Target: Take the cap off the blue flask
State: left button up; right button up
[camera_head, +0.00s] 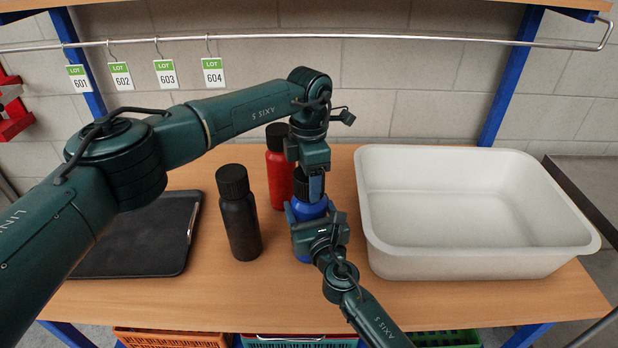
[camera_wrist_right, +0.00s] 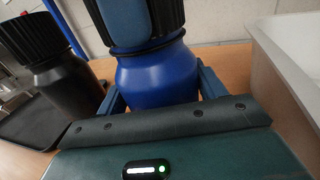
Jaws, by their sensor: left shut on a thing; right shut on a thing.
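The blue flask (camera_head: 310,211) stands upright on the wooden table, left of the white tub. My right gripper (camera_head: 317,219) comes in from the front and is shut around its body; the fingers (camera_wrist_right: 160,92) show on either side of it in the right wrist view. The black ribbed cap (camera_wrist_right: 172,16) sits on top of the flask, with no clear gap below it. My left gripper (camera_head: 314,190) reaches down from above and is shut on the cap, one finger in front of it. The left gripper hides much of the cap in the head view.
A black flask (camera_head: 240,222) stands close on the left and a red flask (camera_head: 278,178) just behind. A white tub (camera_head: 470,264) fills the right side. A dark tray (camera_head: 140,235) lies at the left. A rail with lot tags (camera_head: 213,72) runs behind.

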pick_arm(q)
jog(key=n, duration=2.6)
jog(key=shift+r, duration=0.1)
jog(key=n, duration=0.4)
jog(key=shift+n, duration=0.3)
jog(key=n, duration=0.9)
